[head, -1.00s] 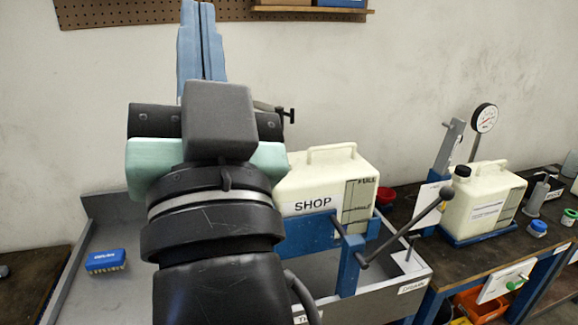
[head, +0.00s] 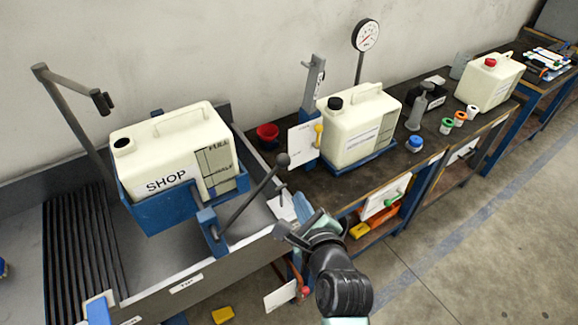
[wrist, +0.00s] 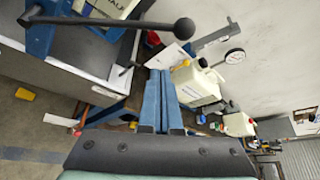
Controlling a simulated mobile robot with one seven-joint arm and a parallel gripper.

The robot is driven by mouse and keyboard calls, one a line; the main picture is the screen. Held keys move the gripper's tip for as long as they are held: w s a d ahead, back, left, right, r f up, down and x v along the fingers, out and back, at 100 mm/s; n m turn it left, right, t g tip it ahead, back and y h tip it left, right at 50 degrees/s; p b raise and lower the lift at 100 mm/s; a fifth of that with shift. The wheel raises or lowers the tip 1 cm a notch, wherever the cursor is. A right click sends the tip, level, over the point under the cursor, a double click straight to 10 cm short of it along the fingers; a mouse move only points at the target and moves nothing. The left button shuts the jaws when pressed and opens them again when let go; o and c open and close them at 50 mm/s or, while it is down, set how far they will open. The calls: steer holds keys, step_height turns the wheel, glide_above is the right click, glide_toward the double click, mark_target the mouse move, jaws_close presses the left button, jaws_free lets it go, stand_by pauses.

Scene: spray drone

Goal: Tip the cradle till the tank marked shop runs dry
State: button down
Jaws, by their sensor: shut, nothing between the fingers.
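The cream tank marked SHOP (head: 165,182) sits in the blue cradle (head: 170,212) over a grey metal basin, its top opening uncovered. It looks roughly upright; the liquid inside cannot be made out. A grey crank lever with a black ball knob (head: 283,160) slants up to the right from the cradle's front; the knob also shows in the wrist view (wrist: 184,28). My gripper (head: 302,203) is below and right of the knob, apart from it. In the wrist view its blue fingers (wrist: 160,75) are together and empty.
A second cream tank (head: 360,128) stands on the bench to the right, near a pressure gauge (head: 366,36) and a red cup (head: 267,134). A bent grey post (head: 72,115) rises behind the cradle's left. Open floor lies at lower right.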

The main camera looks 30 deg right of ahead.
steer(key=p+x, duration=0.1)
steer(key=x, duration=0.9)
steer(key=a+r+p, duration=0.1)
steer(key=s+a+r+p, duration=0.1)
steer(key=r+p, duration=0.1)
steer(key=shift+s+a+r, duration=0.1)
steer(key=shift+a+r, duration=0.1)
steer(key=shift+a, duration=0.2)
steer(key=shift+r, duration=0.1)
